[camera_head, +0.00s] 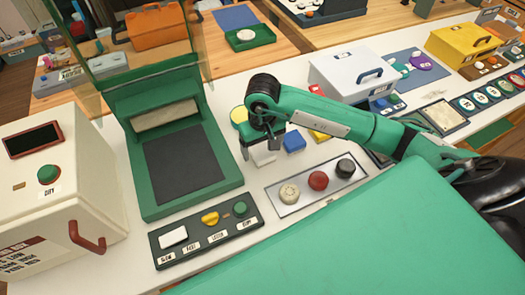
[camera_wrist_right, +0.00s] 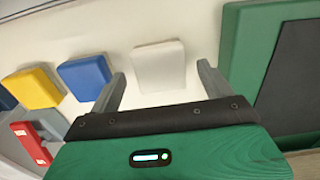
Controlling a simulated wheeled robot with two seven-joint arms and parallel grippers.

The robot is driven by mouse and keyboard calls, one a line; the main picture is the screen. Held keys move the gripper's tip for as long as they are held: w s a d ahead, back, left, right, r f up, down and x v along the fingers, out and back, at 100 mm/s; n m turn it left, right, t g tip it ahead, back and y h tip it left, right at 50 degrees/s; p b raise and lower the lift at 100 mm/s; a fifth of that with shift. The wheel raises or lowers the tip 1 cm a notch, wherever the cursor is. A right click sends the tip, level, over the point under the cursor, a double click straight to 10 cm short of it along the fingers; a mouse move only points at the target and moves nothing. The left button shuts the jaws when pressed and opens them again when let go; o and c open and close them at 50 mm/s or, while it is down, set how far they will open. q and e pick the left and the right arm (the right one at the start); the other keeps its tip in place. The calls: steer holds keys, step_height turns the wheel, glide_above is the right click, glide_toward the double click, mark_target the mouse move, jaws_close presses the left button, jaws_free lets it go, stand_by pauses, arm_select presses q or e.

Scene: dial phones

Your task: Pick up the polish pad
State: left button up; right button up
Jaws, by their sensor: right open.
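Several square pads lie on the white table in a row; I see no label naming the polish pad. A white pad (camera_wrist_right: 160,66) shows between the fingertips of my right gripper (camera_wrist_right: 162,75) in the right wrist view. In the head view the white pad (camera_head: 263,157) is partly hidden below my right gripper (camera_head: 262,145). The right gripper is open and empty above the table. A blue pad (camera_wrist_right: 84,76) and a yellow pad (camera_wrist_right: 34,88) sit to the left in the wrist view; the blue pad also shows in the head view (camera_head: 294,142). My left gripper is not in view.
A green stand with a dark plate (camera_head: 185,165) stands left of the pads in the head view. A tray with three round knobs (camera_head: 318,181) lies in front. A switch panel (camera_head: 205,229) and a cream box (camera_head: 55,190) stand at left, a white case (camera_head: 340,75) behind.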

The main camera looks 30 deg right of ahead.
mark_target(262, 150)
steer(key=shift+f, duration=1.05)
steer(key=c, duration=1.1)
arm_select(q)
steer(key=shift+s+d, duration=0.15)
steer(key=shift+s, duration=0.2)
